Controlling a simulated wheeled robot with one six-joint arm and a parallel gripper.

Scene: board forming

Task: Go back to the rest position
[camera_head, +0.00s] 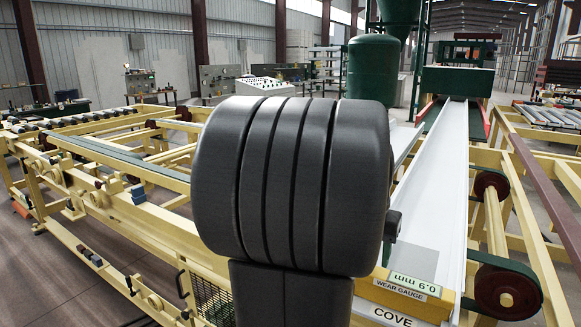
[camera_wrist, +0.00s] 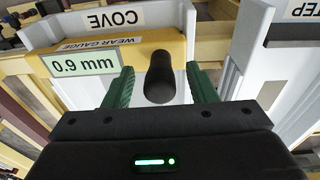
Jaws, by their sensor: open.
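My gripper (camera_wrist: 160,70) shows in the wrist view with its two green fingers spread apart. A black rounded handle (camera_wrist: 160,80) stands between the fingers, with a visible gap on each side. A yellow wear gauge (camera_wrist: 170,47) lies just beyond, its pale green display (camera_wrist: 80,62) reading 0.9 mm. In the head view the gauge (camera_head: 400,299) sits at the near end of a long white channel (camera_head: 445,170), above a label reading COVE (camera_head: 393,317). My own dark arm fills the middle of the head view and hides my gripper there.
A second white channel (camera_wrist: 284,60) labelled STEP stands at the right in the wrist view. Cream frames (camera_head: 150,210) with rollers spread left, and a dark belt wheel (camera_head: 507,290) is at right. A green tank (camera_head: 373,70) stands behind. Bare floor (camera_head: 50,275) shows at lower left.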

